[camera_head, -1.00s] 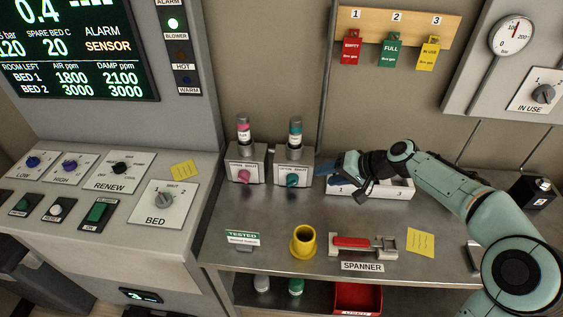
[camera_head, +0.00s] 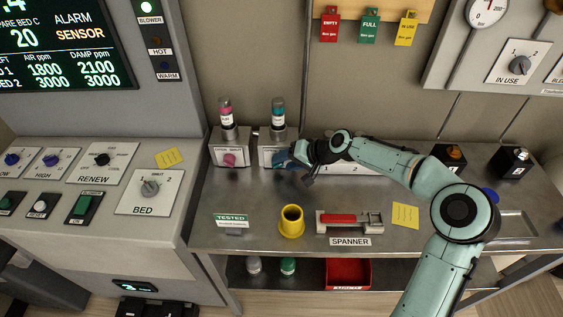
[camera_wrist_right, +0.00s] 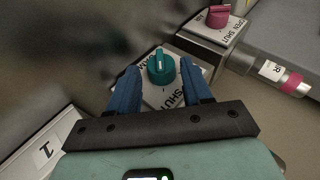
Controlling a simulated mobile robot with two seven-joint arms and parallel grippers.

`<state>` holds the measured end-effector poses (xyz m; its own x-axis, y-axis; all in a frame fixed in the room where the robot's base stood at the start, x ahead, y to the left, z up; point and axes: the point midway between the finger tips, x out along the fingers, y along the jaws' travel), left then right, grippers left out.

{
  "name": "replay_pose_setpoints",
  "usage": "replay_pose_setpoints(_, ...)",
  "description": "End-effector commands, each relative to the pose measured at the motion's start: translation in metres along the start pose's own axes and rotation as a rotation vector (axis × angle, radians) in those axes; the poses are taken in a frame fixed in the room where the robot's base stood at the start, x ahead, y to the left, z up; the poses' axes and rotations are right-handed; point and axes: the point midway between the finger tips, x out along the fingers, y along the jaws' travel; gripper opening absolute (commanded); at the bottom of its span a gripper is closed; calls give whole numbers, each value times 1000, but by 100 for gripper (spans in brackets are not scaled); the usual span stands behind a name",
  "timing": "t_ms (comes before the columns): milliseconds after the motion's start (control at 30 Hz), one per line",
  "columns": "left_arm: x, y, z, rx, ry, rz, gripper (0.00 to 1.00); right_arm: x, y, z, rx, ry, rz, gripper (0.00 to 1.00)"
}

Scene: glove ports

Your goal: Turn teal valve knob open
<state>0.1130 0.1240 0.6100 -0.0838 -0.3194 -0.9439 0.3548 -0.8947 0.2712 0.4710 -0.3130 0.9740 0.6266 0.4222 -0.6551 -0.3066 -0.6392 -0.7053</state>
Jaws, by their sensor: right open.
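The teal valve knob (camera_wrist_right: 161,67) sits on a white plate marked SHUT on a small metal valve block. In the right wrist view it lies just beyond and between the two blue fingertips. My right gripper (camera_wrist_right: 155,80) is open, with one finger on each side of the knob's line. I cannot tell whether either finger touches it. In the head view my right gripper (camera_head: 286,159) is at the front of the teal valve block (camera_head: 266,158) and hides most of the knob. A teal-banded bottle (camera_head: 278,113) stands on the block. My left gripper is not in view.
The pink knob (camera_head: 229,160) on its own block stands close to the left. A white numbered tray (camera_head: 355,168) lies behind my right forearm. A yellow cup (camera_head: 291,221) and a red-handled spanner (camera_head: 345,219) are nearer the bench front. The bench middle is clear.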

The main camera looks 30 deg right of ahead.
Motion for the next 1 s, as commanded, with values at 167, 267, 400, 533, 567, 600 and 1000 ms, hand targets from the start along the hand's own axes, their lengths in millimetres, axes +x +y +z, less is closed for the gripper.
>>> replay_pose_setpoints(167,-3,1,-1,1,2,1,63,19,-1,0,0,-1,-2,49)
replay_pose_setpoints(267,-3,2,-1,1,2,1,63,23,0,0,0,1,0,49)
replay_pose_setpoints(400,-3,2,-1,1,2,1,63,24,0,0,0,1,0,49)
replay_pose_setpoints(533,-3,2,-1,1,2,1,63,24,0,0,0,1,0,49)
replay_pose_setpoints(567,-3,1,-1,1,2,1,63,24,0,0,0,1,0,43)
replay_pose_setpoints(600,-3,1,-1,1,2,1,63,24,0,0,0,1,0,30)
replay_pose_setpoints(1000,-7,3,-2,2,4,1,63,23,-2,-1,-11,-1,28,9)
